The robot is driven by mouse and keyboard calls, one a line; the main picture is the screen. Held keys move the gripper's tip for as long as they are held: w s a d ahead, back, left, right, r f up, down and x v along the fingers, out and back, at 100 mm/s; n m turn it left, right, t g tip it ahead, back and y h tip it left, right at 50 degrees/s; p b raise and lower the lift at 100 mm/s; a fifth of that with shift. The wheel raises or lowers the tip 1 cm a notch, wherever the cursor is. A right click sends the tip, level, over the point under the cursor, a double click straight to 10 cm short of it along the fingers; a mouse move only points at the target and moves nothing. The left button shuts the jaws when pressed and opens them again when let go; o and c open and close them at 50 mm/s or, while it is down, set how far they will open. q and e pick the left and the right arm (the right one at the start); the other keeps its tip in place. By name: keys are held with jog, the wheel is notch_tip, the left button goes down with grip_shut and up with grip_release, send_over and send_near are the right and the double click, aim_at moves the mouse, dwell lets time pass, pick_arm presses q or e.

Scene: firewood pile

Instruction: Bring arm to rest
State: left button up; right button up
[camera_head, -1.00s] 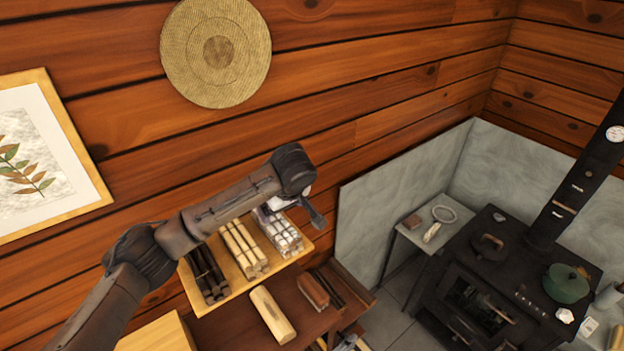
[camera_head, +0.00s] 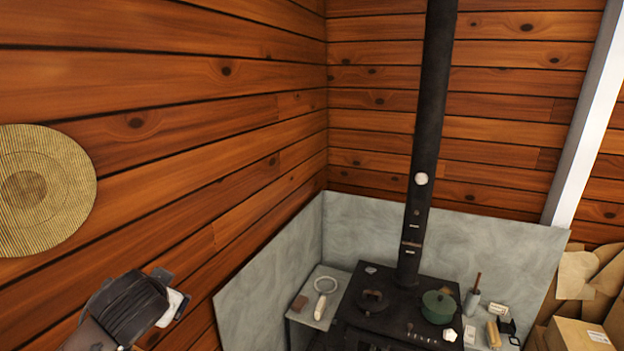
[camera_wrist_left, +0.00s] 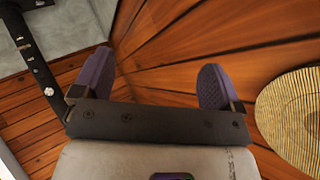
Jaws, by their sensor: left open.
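My left gripper (camera_head: 171,291) is at the lower left of the head view, in front of the plank wall. In the left wrist view my left gripper (camera_wrist_left: 154,82) has its two purple-grey fingers spread wide apart. Nothing is between them; only the plank wall shows behind. My left forearm is mostly cut off by the lower edge of the head view. My right gripper is in neither view now.
A round woven mat (camera_head: 40,190) hangs on the wall left of the gripper. A black stove with a tall pipe (camera_head: 432,130) stands in the corner, with a green pot (camera_head: 438,306) on top. A small side table (camera_head: 306,312) stands beside it. Cardboard boxes (camera_head: 582,335) are at right.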

pick_arm(q)
jog(key=s+d+m+t+h, duration=0.3)
jog(key=s+d+m+t, duration=0.1)
jog(key=s+d, duration=0.3)
jog(key=s+f+n+g, duration=0.2)
jog(key=s+f+g, duration=0.3)
jog(key=s+f, duration=1.1)
jog(key=s+f+n+g+h, duration=0.1)
jog(key=s+f+n+g, duration=0.2)
jog(key=s+f, duration=1.3)
notch_tip(320, 180, down, 4)
jog(key=shift+a+f+g, duration=0.2)
jog(key=shift+f+g, duration=0.05)
jog(key=shift+g, duration=0.95)
jog(key=shift+s, duration=0.15)
